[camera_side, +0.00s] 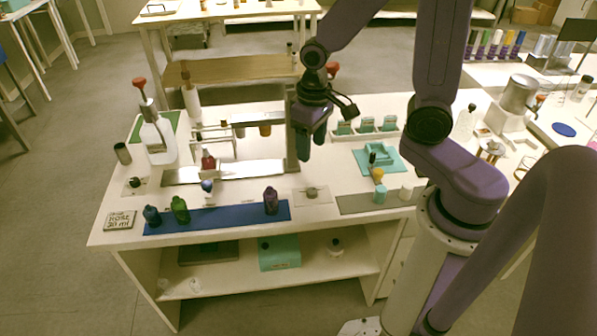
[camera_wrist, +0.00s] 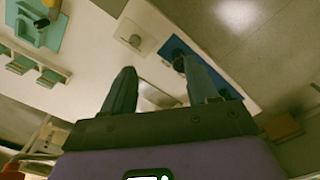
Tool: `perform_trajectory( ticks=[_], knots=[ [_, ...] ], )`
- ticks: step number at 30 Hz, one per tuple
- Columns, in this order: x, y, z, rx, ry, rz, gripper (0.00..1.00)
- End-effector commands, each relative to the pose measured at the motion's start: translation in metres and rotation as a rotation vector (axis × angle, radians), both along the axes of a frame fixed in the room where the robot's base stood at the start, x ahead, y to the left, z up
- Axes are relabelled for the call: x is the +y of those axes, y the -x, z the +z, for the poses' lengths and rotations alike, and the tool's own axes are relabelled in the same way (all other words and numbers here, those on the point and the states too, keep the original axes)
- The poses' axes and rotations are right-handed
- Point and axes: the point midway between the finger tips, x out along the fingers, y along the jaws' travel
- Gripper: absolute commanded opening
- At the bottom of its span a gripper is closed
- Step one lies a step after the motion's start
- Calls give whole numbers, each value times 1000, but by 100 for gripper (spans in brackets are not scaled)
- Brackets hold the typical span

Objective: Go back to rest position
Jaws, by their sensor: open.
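My gripper (camera_side: 306,143) hangs above the back middle of the white work table (camera_side: 120,200), fingers pointing down. In the wrist view the two fingers of my gripper (camera_wrist: 160,90) are spread apart with nothing between them. A blue mat (camera_side: 238,213) lies along the table's front edge. The blue mat also shows in the wrist view (camera_wrist: 215,82), partly hidden by a finger.
A white bottle with a red top (camera_side: 157,138) stands at the back left. A red bottle (camera_side: 208,161) stands under a rack. A teal tray (camera_side: 362,163) lies right of my gripper. A grey mat (camera_side: 355,204) lies at the front right. A labelled plate (camera_side: 120,220) lies at the front left.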

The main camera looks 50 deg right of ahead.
Motion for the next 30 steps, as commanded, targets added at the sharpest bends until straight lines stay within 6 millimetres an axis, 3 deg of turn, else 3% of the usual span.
perform_trajectory(
  ticks=[15, 24, 30],
  knots=[
    [31, 80, 35, -12, -4, 549, 59],
    [35, 135, 52, -16, -7, 856, 59],
    [33, 159, 59, -16, -7, 984, 59]
  ],
)
